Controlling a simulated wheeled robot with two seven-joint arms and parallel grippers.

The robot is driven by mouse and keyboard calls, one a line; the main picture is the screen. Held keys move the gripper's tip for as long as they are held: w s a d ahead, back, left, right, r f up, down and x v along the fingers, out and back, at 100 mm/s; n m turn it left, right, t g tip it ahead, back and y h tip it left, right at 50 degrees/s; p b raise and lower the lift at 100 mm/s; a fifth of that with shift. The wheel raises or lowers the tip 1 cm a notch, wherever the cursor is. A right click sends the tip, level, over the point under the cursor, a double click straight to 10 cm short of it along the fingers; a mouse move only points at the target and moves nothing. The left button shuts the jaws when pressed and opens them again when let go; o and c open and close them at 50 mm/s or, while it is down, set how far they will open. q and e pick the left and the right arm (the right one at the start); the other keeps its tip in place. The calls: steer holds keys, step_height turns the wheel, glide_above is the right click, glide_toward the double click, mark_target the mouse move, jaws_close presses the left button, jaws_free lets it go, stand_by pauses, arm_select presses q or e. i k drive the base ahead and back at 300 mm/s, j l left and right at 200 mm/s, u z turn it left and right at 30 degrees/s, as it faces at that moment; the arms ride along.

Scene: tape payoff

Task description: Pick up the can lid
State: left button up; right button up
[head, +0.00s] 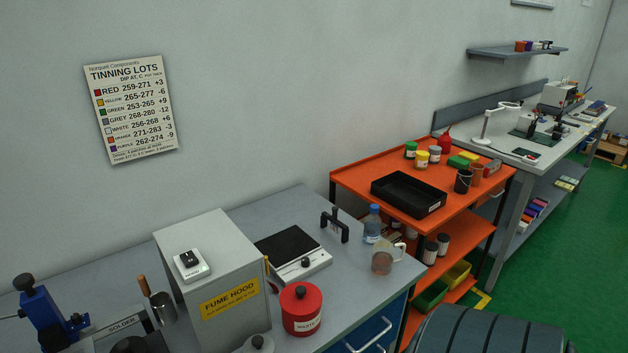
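A red can (302,320) with a pale label stands on the grey bench, right of the fume hood. A red lid (301,292) with a dark knob sits on top of the can. A second, pale grey round piece with a dark knob (257,341) shows at the bottom edge, partly cut off; I cannot tell whether it is a lid. Neither of my grippers is in view.
The grey fume hood box (228,292) stands close left of the red can. A hot plate (293,254) is behind it, and a clear jug (383,262) and bottle (373,224) are to the right. An orange cart (352,174) stands beyond the bench.

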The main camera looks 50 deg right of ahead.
mark_target(300, 298)
steer(key=l+z, duration=0.1)
steer(key=z, duration=1.4)
